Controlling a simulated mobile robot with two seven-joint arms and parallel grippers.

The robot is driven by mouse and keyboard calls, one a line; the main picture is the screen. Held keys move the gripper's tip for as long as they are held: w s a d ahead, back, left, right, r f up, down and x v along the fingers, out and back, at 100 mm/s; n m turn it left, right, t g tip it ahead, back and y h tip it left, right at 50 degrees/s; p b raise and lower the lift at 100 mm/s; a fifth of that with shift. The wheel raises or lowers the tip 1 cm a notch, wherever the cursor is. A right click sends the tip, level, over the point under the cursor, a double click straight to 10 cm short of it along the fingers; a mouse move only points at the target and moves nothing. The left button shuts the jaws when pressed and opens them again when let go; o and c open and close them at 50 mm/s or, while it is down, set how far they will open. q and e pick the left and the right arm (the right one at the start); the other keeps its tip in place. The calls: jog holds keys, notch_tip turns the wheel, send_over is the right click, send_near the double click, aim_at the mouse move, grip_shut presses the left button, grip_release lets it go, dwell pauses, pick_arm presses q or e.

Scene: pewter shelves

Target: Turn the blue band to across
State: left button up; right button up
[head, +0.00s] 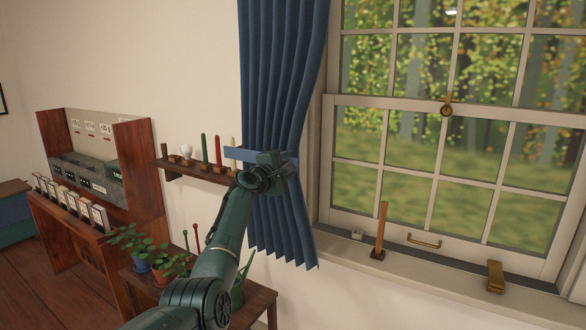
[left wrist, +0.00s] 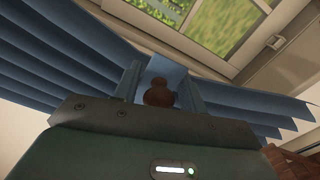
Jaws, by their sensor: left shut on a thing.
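The blue band (head: 234,153) is a short, flat, lighter blue strip. In the head view it lies roughly level across the gathered blue curtain (head: 284,80), its left end sticking out past the curtain edge. My left gripper (head: 270,160) is at the curtain's waist and hides the band's middle. In the left wrist view the band (left wrist: 166,68) shows between the two fingers of my left gripper (left wrist: 160,88), with a round brown knob (left wrist: 158,92) in front of it. The gripper is shut on the band. My right gripper is in neither view.
A small wall shelf (head: 190,168) with candles and a white bulb-like item is just left of the gripper. Potted plants (head: 165,262) stand on a low table below my arm. The window sill (head: 400,285) at right holds a wooden upright (head: 381,228) and a brass piece (head: 495,276).

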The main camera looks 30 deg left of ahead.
pick_arm(q)
jog(key=shift+r, duration=0.1)
jog(key=shift+r, duration=0.1)
dwell(0.3)
jog(key=o, duration=1)
jog(key=shift+o, duration=0.2)
jog(key=shift+s, duration=0.1)
jog(key=s+a, duration=0.1)
jog(key=s, duration=1.2)
jog(key=shift+f, duration=0.2)
